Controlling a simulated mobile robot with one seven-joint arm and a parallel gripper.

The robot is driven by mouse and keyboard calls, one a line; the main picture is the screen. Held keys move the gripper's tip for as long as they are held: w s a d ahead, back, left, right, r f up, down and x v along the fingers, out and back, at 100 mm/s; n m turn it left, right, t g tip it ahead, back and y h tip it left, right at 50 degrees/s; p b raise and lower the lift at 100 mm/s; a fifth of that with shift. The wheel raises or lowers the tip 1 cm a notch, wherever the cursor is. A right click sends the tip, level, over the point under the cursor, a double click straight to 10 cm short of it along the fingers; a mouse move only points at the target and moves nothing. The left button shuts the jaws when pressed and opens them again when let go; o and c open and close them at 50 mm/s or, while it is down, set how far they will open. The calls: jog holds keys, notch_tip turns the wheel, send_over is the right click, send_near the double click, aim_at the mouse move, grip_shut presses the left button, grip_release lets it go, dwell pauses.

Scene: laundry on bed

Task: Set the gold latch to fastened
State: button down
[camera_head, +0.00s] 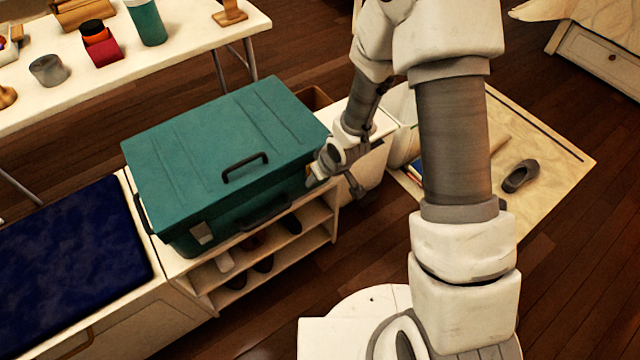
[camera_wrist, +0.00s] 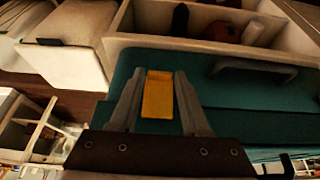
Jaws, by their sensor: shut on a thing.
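A teal case (camera_head: 215,140) with its lid down sits on top of a small shoe rack. The gold latch (camera_wrist: 158,96) is on the case's front near its right end; in the wrist view it lies between my two fingers against the teal wall. My gripper (camera_head: 314,180) is at the case's right front corner, shut on the gold latch. My gripper also shows in the wrist view (camera_wrist: 158,88), with one finger along each side of the latch. My gripper mostly hides the latch in the head view, and I cannot tell whether it is fastened.
A silver latch (camera_head: 201,233) is at the case's front left, with a dark front handle (camera_head: 265,212) between. The shoe rack (camera_head: 325,222) holds several shoes. A bench with a blue cushion (camera_head: 70,250) stands left, a white table (camera_head: 190,40) behind.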

jog(key=shift+w+a+f+t+y+b, duration=0.15)
jog(key=shift+f+t+y+b, duration=0.15)
jog(key=shift+t+y+b, duration=0.55)
jog(key=shift+r+h+b, duration=0.1)
jog(key=shift+h+b, duration=0.2)
jog(key=shift+h, duration=0.05)
jog(key=shift+c, duration=2.4)
grip_release()
jog(key=p+v, duration=1.7)
jog(key=p, duration=0.2)
jog(key=shift+r+p, duration=0.25)
jog(key=shift+p, duration=0.1)
